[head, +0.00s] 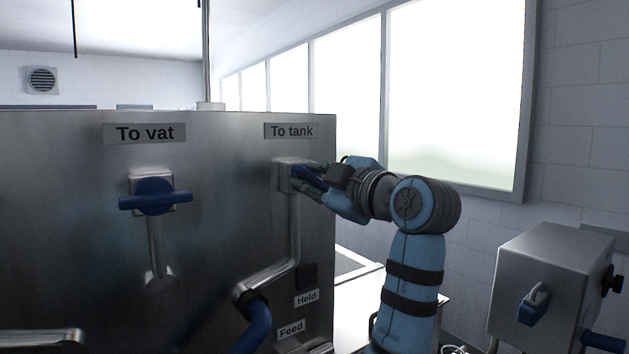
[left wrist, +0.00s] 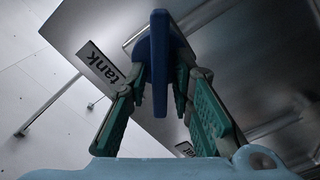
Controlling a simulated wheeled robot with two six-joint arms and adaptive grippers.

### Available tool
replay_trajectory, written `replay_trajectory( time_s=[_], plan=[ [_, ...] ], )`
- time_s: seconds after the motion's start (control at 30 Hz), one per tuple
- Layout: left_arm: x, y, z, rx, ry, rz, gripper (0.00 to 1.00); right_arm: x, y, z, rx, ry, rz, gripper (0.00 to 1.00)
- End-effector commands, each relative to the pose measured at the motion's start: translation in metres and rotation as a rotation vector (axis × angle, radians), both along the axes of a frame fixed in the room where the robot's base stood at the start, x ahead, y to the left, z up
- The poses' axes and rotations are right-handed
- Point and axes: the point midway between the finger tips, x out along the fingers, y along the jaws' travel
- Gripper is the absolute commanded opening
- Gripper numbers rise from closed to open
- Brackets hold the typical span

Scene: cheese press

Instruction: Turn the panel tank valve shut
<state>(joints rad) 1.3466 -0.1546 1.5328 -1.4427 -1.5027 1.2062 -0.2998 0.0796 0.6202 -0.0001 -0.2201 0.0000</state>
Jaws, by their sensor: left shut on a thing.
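The steel panel (head: 70,220) carries two valves. Under the "To tank" label (head: 291,131) is the tank valve, whose blue handle (head: 308,177) is mostly covered by my left gripper (head: 312,180). In the left wrist view the blue handle (left wrist: 159,62) stands lengthwise between the two green-padded fingers of my gripper (left wrist: 160,85), which is shut on it. The handle's exact angle on the panel is hard to tell in the head view. My right gripper is not in view.
The vat valve (head: 155,197) is at the left under "To vat", its blue handle level. Steel pipes and a blue hose (head: 256,325) run below the tank valve, near the "Held" and "Feed" labels. A steel box with a blue handle (head: 533,306) stands at the right.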

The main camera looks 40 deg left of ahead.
Motion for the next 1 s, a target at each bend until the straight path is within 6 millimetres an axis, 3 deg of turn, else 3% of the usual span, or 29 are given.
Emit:
replay_trajectory(
  time_s=[0.5,1.0],
  plan=[
    [-0.0015,0.0005,-0.0027,-0.126,-0.432,-0.003,0.00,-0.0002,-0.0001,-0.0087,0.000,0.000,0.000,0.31],
    [-0.0015,0.0011,-0.0030,-0.177,-0.606,-0.004,0.00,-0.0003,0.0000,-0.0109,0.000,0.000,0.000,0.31]
  ],
)
